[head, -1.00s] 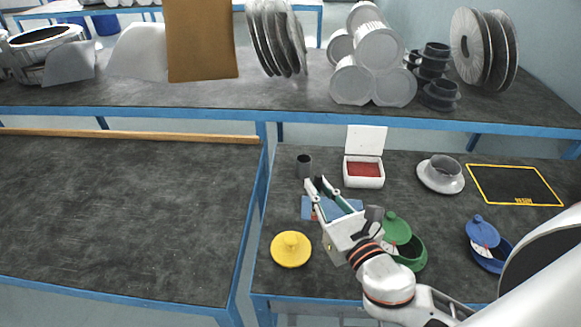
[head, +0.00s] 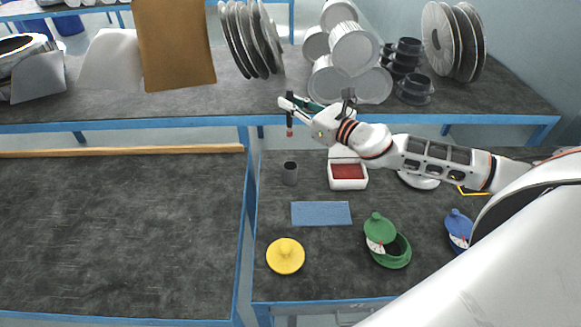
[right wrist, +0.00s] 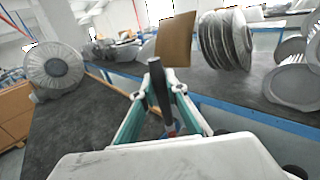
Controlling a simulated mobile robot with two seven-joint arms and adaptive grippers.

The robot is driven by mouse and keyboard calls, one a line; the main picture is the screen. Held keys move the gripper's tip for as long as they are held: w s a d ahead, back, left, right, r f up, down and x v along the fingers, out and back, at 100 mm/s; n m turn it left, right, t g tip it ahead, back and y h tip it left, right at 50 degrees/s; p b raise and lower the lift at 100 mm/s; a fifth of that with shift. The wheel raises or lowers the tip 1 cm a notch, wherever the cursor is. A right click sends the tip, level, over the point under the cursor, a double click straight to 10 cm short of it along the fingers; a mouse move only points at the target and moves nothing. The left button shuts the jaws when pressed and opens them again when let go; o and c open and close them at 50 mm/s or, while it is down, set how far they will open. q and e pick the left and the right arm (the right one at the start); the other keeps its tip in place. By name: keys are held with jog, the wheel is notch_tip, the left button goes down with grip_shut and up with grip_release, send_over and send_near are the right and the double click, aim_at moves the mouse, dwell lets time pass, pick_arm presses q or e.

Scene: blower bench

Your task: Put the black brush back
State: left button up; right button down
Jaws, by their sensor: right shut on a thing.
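The black brush (head: 289,123) hangs upright from my right gripper (head: 290,103), with a red part toward its lower end. In the right wrist view the brush's black shaft (right wrist: 160,86) stands between the two fingers, and the right gripper (right wrist: 158,95) is shut on it. The brush is held up in the air; in the head view it appears above and behind a dark grey cup (head: 290,173), apart from it. A blue mat (head: 321,213) lies flat and empty on the right bench. My left gripper is not in view.
On the right bench are a white box with red inside (head: 348,172), a yellow lidded pot (head: 285,256), an open green pot (head: 392,250) and a blue pot (head: 459,228). The back bench (head: 200,102) holds discs and cylinders. The left bench (head: 110,235) is mostly clear.

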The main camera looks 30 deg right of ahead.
aim_at(291, 129)
notch_tip(291, 129, down, 8)
jog(key=shift+a+r, duration=0.1)
jog(key=shift+a+f, duration=0.1)
jog(key=shift+f, duration=0.25)
pick_arm(q)
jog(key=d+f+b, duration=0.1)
jog(key=b, duration=0.1)
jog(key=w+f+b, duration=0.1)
jog(key=b, duration=0.2)
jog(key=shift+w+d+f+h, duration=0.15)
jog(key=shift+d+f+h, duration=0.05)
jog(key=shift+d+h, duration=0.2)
pick_arm(e)
notch_tip(291, 129, down, 10)
jog(key=shift+f, duration=0.15)
